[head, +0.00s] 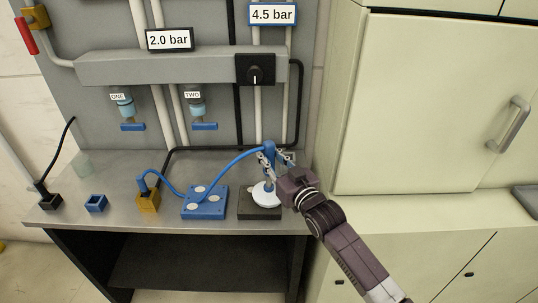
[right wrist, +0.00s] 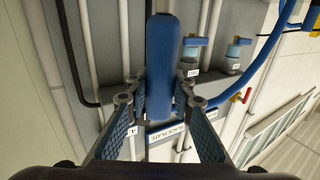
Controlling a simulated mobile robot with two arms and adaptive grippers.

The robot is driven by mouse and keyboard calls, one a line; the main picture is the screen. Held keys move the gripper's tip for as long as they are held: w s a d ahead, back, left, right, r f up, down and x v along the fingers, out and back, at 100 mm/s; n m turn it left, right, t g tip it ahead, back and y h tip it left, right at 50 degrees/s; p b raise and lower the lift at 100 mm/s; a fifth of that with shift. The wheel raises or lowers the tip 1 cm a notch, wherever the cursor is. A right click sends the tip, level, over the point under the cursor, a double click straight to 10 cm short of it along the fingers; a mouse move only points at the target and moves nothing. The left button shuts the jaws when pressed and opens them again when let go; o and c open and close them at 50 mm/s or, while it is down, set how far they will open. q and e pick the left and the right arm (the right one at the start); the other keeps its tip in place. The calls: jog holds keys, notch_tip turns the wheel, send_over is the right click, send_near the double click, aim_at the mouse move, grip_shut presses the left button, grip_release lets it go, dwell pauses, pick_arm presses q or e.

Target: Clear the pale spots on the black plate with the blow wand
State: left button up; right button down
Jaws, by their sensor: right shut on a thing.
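The blue blow wand (head: 268,150) stands upright over the black plate (head: 247,213). My right gripper (head: 275,160) is shut on its blue body, which also shows between the fingers in the right wrist view (right wrist: 160,60). A white round disc (head: 265,197) sits at the wand's lower end and covers much of the black plate. I cannot tell whether the disc touches the plate, and no pale spots are clearly visible on the plate's bare part. A blue hose (head: 222,167) runs from the wand to the left. My left gripper is out of view.
A blue plate (head: 217,208) with several pale spots lies left of the black one, the hose passing over it. An ochre block (head: 148,203), a blue holder (head: 96,204) and a black block (head: 50,202) stand farther left. Valves ONE (head: 122,106) and TWO (head: 196,106) hang above.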

aim_at(269, 142)
jog(key=shift+f, duration=0.15)
dwell(0.6)
jog(key=shift+r+p, duration=0.2)
jog(key=shift+p, duration=0.1)
notch_tip(269, 142, up, 5)
jog(key=p, duration=0.4)
